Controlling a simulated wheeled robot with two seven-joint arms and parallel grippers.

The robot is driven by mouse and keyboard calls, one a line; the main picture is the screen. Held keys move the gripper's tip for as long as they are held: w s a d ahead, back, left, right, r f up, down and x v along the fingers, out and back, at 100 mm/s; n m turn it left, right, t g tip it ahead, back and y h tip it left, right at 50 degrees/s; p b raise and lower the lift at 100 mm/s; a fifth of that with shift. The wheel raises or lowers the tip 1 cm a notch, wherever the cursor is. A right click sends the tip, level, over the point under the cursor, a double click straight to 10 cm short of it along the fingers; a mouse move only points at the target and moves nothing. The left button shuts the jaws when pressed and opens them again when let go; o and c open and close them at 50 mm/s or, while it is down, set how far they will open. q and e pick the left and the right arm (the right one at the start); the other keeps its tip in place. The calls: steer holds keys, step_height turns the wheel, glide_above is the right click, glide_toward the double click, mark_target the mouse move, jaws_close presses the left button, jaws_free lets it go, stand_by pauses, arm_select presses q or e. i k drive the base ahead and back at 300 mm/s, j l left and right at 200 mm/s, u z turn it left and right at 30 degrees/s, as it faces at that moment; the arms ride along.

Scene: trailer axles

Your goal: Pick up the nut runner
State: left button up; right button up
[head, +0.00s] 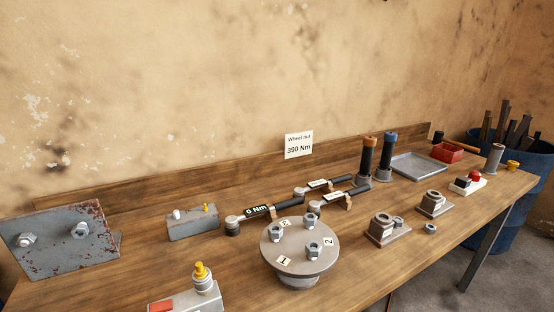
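Two upright dark cylindrical tools stand near the back of the bench, right of centre: one with an orange-brown upper part (368,155) and one with a blue top (387,158). I cannot tell for sure which tool is the nut runner. A wrench with a "0 Nm" display (262,211) lies left of them, its head toward the left. Two more dark-handled wrenches (318,187) (340,196) lie between it and the upright tools. Neither of my grippers is in view.
A round hub with numbered nuts (296,262) stands at the front middle of the wooden bench. Rusty plate (62,238) is at left; nut blocks (386,231), a grey tray (418,168) and a red box (447,153) are at right. A blue barrel (530,190) stands beyond the right end.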

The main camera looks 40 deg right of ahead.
mark_target(390, 137)
steer(key=z, duration=2.25)
steer(key=i+l, duration=0.2)
steer(key=l, duration=0.2)
